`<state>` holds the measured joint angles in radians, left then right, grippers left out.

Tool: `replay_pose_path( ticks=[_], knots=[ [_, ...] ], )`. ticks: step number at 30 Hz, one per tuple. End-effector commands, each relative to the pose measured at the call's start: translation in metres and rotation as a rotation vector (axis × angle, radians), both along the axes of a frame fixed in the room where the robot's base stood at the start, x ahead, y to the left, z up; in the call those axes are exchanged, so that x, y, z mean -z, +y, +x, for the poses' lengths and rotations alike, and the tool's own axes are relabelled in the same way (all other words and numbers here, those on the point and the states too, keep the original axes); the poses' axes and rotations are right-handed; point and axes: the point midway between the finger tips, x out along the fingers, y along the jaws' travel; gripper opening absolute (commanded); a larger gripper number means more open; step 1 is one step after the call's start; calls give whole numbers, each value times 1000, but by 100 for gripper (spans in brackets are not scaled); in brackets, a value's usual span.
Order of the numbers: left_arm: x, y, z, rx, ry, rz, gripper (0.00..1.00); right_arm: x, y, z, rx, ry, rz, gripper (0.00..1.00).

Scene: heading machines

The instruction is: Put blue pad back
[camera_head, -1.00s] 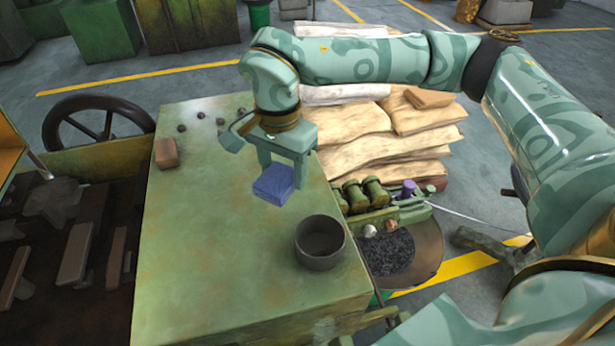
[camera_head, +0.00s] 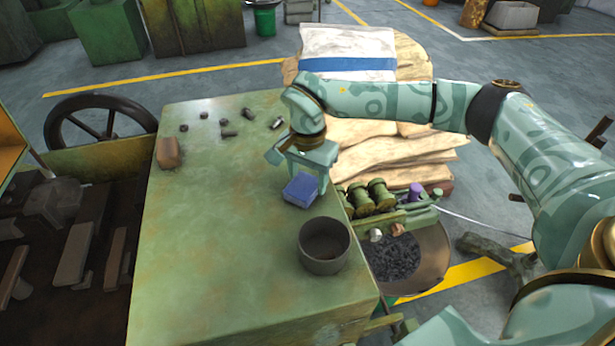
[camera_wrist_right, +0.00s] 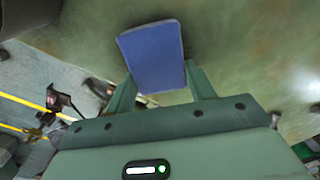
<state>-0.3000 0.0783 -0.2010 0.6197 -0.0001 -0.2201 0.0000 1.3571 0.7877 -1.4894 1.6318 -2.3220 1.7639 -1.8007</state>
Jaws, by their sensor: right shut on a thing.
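The blue pad (camera_head: 301,189) is a small blue block near the right edge of the green machine top (camera_head: 215,240). My right gripper (camera_head: 308,172) is shut on the blue pad, with its fingers on either side. The right wrist view shows the pad (camera_wrist_right: 153,55) between the two fingers of the gripper (camera_wrist_right: 160,90). I cannot tell whether the pad touches the surface below. My left gripper is not in view.
A dark round cup (camera_head: 324,246) stands just in front of the pad. A brown block (camera_head: 168,153) and several small dark metal pieces (camera_head: 228,133) lie on the machine top. Green rollers (camera_head: 381,195) and a pan of dark granules (camera_head: 396,258) sit beyond its right edge.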

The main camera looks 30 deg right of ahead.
Motion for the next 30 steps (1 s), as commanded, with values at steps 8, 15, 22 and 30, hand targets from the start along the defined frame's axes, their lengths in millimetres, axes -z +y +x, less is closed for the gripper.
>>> replay_pose_path(
  ticks=[8,15,22,30],
  knots=[
    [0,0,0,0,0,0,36,3,0,0,0,1,-1,76],
    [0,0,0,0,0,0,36,2,0,0,0,1,1,76],
    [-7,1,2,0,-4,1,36,-31,0,0,0,-4,0,76],
    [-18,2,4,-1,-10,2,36,-94,0,1,0,-4,0,76]
  ],
)
